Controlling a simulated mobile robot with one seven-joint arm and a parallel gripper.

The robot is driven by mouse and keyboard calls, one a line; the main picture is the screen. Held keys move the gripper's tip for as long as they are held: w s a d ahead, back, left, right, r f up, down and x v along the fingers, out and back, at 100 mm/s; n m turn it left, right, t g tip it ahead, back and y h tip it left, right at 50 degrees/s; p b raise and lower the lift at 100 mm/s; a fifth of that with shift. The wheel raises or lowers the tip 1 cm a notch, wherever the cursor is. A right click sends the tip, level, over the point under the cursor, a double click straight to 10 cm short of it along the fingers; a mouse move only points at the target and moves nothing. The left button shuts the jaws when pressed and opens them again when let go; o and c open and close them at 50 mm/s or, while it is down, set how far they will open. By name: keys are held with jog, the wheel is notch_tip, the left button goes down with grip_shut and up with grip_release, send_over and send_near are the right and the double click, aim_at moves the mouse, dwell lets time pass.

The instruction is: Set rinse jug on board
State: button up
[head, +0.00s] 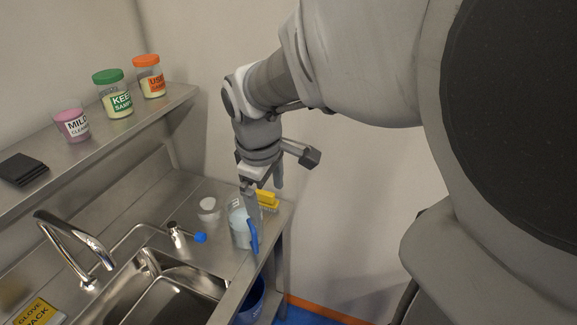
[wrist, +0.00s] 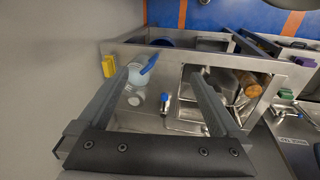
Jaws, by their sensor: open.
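The rinse jug appears to be the pale blue jug (head: 239,224) with a blue handle, standing at the right end of the steel counter. In the wrist view the jug (wrist: 138,78) shows between my fingers, nearer the left one. My gripper (head: 266,195) is open and points down over that end of the counter; one finger partly covers the jug in the head view. Its two fingers (wrist: 160,73) are spread wide with nothing held. I cannot make out a board for certain.
A yellow brush (head: 267,200) lies behind the jug, and a white-lidded container (head: 209,209) stands left of it. The sink (head: 165,294), tap (head: 75,250) and blue-topped item (head: 200,238) are nearby. A shelf (head: 95,150) above holds labelled jars and a dark flat stack (head: 23,169).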

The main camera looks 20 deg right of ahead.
jog(key=s+a+r+m+t+y, duration=0.1)
jog(key=s+r+m+t, duration=0.2)
jog(key=s+r+m, duration=0.2)
jog(key=s+m, duration=0.3)
jog(key=s, duration=0.4)
jog(key=shift+t, duration=0.3)
